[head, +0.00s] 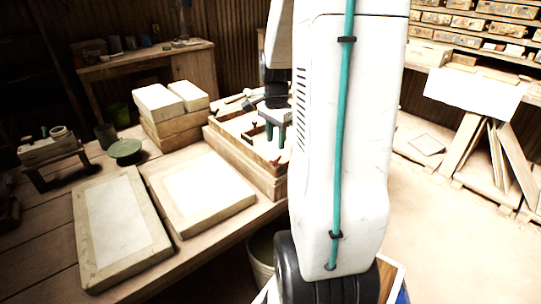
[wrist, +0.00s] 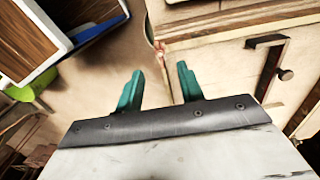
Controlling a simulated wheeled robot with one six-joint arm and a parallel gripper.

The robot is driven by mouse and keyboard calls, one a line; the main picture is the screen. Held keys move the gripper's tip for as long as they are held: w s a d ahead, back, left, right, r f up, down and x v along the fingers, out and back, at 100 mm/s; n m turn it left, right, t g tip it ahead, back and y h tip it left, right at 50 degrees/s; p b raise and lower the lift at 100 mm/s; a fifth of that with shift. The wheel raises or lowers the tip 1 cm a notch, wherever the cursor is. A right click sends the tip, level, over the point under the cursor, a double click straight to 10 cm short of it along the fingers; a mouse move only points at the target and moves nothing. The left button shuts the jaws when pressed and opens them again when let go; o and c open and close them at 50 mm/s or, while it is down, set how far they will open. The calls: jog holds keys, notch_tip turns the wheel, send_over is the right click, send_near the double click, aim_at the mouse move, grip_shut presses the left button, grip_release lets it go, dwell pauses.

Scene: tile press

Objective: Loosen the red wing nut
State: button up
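A wooden tile press (head: 232,148) stands on the bench, partly hidden behind my arm. Small dark red fittings show on it, one near its front edge (head: 276,162); I cannot tell which is the wing nut. My gripper (head: 275,132) has teal fingers and hangs just above the press. In the wrist view my gripper (wrist: 160,88) is open, its two fingers apart with nothing between them. A small reddish piece (wrist: 161,57), possibly the wing nut, lies at the press corner just beyond the fingertips. A dark bracket with a knob (wrist: 285,74) is on the press to the right.
Two framed pale slabs (head: 122,222) and (head: 203,192) lie on the bench front. Stacked pale blocks (head: 172,112) stand behind them. A bucket (head: 262,262) stands below the bench edge. Open floor (head: 430,220) lies to the right.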

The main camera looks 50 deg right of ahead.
aim_at(275, 161)
notch_tip(275, 161, down, 7)
jog(key=shift+a, duration=0.1)
dwell(0.3)
grip_shut()
